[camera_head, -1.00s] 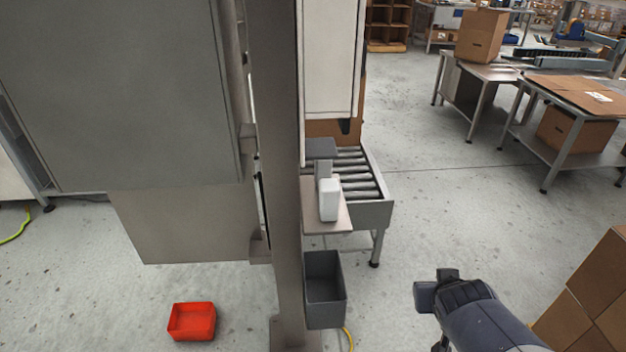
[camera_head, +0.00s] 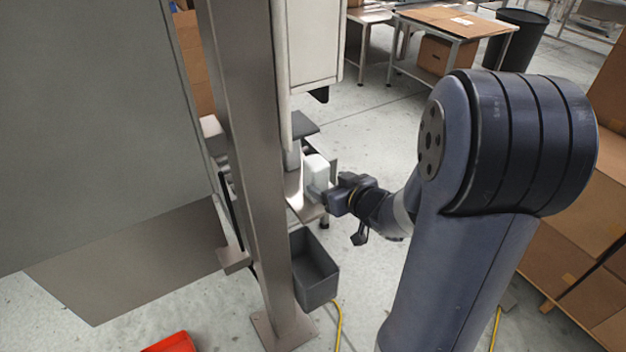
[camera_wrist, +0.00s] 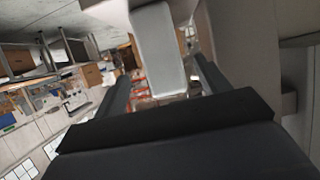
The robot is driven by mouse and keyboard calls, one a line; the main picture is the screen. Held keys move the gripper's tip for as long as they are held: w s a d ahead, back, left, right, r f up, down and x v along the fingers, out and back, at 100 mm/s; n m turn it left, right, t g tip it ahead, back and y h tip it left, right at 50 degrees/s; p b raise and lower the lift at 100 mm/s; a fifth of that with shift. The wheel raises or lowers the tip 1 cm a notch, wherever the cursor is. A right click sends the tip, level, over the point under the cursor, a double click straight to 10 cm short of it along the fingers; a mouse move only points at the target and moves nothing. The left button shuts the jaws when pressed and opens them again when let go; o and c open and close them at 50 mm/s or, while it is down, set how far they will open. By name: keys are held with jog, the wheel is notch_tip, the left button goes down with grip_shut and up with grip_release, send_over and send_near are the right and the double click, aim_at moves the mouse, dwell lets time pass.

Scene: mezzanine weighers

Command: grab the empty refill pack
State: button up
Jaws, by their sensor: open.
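The refill pack (camera_head: 317,170) is a white, upright block on the small shelf (camera_head: 296,203) beside the steel post. In the wrist view the white pack (camera_wrist: 158,52) stands out ahead, in the gap between my two dark fingers. My gripper (camera_head: 323,196) is right at the pack's near side in the head view, and it also shows in the wrist view (camera_wrist: 161,72). The fingers are apart, one on each side of the pack. I cannot tell whether either finger touches it. Part of the pack's lower side is hidden behind my gripper.
A steel post (camera_head: 254,160) stands just left of the shelf, with a white cabinet (camera_head: 316,45) above. A grey open bin (camera_head: 319,288) is below the shelf. A red bin (camera_head: 170,343) lies on the floor. Cardboard boxes (camera_head: 575,225) stand at the right.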

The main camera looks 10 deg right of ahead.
jog(key=x, duration=0.6)
jog(key=shift+w+a+r, duration=0.1)
jog(key=shift+w+a, duration=0.15)
jog(key=c, duration=1.1)
